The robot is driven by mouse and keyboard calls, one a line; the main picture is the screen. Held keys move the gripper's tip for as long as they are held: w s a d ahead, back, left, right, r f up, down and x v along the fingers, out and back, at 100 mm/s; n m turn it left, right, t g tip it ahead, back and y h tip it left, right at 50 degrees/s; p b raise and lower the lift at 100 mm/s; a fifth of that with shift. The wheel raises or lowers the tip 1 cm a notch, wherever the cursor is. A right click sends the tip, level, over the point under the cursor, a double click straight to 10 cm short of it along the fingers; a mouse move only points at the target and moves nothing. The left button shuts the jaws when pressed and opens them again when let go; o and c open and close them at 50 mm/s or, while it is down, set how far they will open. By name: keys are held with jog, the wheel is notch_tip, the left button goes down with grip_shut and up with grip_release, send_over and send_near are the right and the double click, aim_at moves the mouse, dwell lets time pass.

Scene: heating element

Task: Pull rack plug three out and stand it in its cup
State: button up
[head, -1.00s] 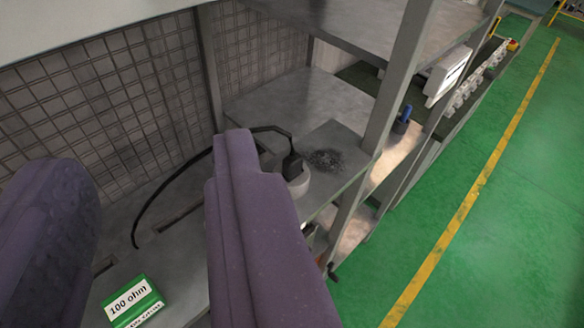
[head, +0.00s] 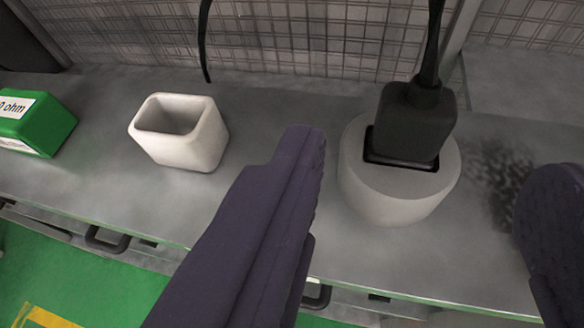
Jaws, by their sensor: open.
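A black plug (head: 408,125) stands upright in the square opening of a round pale grey holder (head: 392,200) on the metal shelf, its black cable rising from its top. No number shows on it. An empty white square cup (head: 198,142) stands on the shelf to the left. My gripper (head: 428,165) is open, with one purple finger left of the holder and the other to its right. The plug and holder appear between the fingers, but I cannot tell how far the fingertips are from them. Nothing is held.
A green box (head: 40,130) with a white label partly reading "ohm" lies at the far left. A thin black cable end (head: 206,60) hangs behind the cup. A dark speckled patch (head: 497,175) marks the shelf at right. A wire mesh wall (head: 290,45) closes the back.

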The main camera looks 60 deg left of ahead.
aim_at(423, 103)
jog(key=x, duration=0.7)
jog(key=shift+w+a, duration=0.1)
jog(key=shift+w, duration=0.3)
jog(key=c, duration=1.1)
jog(key=shift+o, duration=0.2)
jog(key=shift+r, duration=0.1)
jog(key=shift+r, duration=0.1)
notch_tip(423, 103, up, 4)
jog(key=shift+s+f, duration=0.2)
jog(key=s+a+r+b, duration=0.1)
jog(key=s+b, duration=1.1)
jog(key=s, duration=0.3)
jog(key=shift+s+b, duration=0.35)
jog(key=shift+b, duration=0.05)
jog(key=shift+r, duration=0.1)
